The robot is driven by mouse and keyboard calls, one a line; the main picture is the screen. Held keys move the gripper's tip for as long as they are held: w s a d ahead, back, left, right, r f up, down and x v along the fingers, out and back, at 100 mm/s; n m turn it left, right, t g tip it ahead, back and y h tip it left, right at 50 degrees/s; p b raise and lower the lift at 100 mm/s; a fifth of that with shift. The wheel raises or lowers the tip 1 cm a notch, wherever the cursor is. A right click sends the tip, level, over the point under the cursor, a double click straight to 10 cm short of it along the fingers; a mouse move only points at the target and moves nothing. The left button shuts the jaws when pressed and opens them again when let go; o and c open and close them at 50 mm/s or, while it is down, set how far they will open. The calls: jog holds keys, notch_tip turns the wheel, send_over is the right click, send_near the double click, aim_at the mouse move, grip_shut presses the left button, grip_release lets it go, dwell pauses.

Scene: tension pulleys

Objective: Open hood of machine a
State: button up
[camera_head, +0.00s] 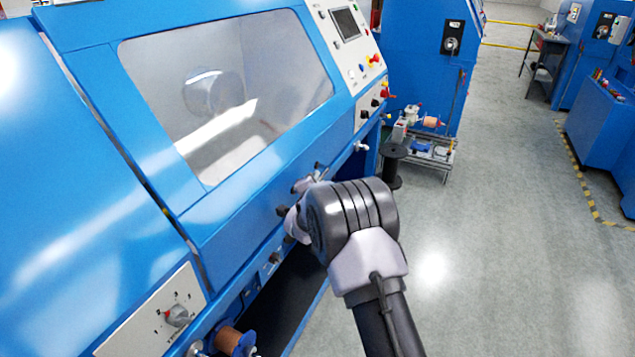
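A large blue machine (245,225) fills the left of the head view. Its hood has a clear window (235,85), behind which a round metal part shows faintly. The hood looks closed, its lower edge level with the front of the machine. My arm reaches in from the bottom right. My gripper (300,185) is at the lower front of the hood, mostly hidden behind my own wrist. I cannot tell whether it touches the hood or whether its fingers are open or shut. No machine in view carries a readable letter.
A control panel with a screen (345,24) and buttons is right of the window. A copper spool (235,341) sits at the lower front. A black spool (394,165) and a metal cart (428,153) stand beyond. The grey floor (490,240) at right is clear.

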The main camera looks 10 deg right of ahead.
grip_shut()
dwell(1.1)
